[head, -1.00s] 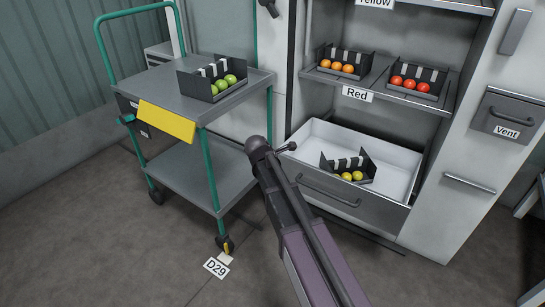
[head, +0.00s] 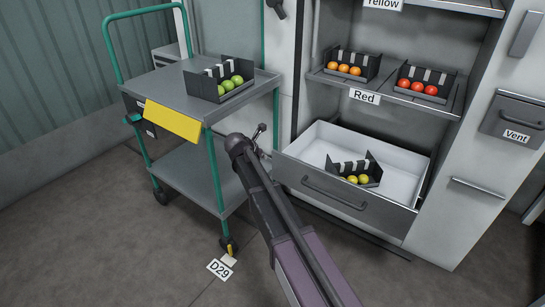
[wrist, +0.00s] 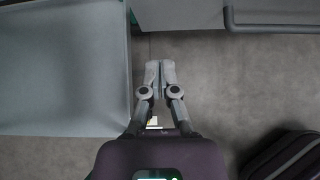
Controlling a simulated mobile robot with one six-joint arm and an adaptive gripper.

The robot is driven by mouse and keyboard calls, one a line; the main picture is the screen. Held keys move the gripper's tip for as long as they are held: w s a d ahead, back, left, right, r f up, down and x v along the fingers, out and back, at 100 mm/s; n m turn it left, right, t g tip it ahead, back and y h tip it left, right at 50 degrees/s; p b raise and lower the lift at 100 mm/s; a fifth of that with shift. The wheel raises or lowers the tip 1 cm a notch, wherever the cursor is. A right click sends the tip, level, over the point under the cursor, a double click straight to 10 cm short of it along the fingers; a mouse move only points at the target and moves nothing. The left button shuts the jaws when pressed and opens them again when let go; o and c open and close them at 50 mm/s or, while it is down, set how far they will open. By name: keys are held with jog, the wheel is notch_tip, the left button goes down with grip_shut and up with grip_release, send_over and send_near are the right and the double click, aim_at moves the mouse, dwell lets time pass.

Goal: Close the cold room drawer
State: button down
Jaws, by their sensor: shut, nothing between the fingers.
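The cold room drawer (head: 318,193) is pulled out at the bottom of the white cabinet, with a grey front and a bar handle (head: 335,193). A black tray (head: 338,171) with yellow tomatoes (head: 358,180) lies inside it. In the wrist view, my gripper (wrist: 160,66) is shut and empty, above the floor. The grey edge of what looks like the drawer front (wrist: 180,16) lies ahead of it, apart from the fingers, with a bar (wrist: 275,27) at the upper right.
A green-framed cart (head: 222,165) stands close left of the drawer, with a black tray (head: 205,90) of green tomatoes on top. Its grey shelf also fills the left of the wrist view (wrist: 65,70). Shelves above the drawer hold orange and red tomatoes. Floor in front is clear.

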aim_at(281, 156)
jog(key=b+x, duration=0.2)
jog(key=x, duration=0.2)
jog(key=r+b+x, duration=0.1)
jog(key=b+x, duration=0.1)
jog(key=x, duration=0.1)
jog(key=w+b+x, duration=0.1)
jog(key=b+x, duration=0.1)
jog(key=x, duration=0.2)
jog(key=shift+w+d+b, duration=0.25)
jog(key=shift+d+b, duration=0.15)
jog(key=shift+d, duration=0.15)
jog(key=shift+w+d, duration=0.45)
jog(key=shift+w, duration=0.1)
jog(key=shift+w+a, duration=0.1)
jog(key=shift+w, duration=0.1)
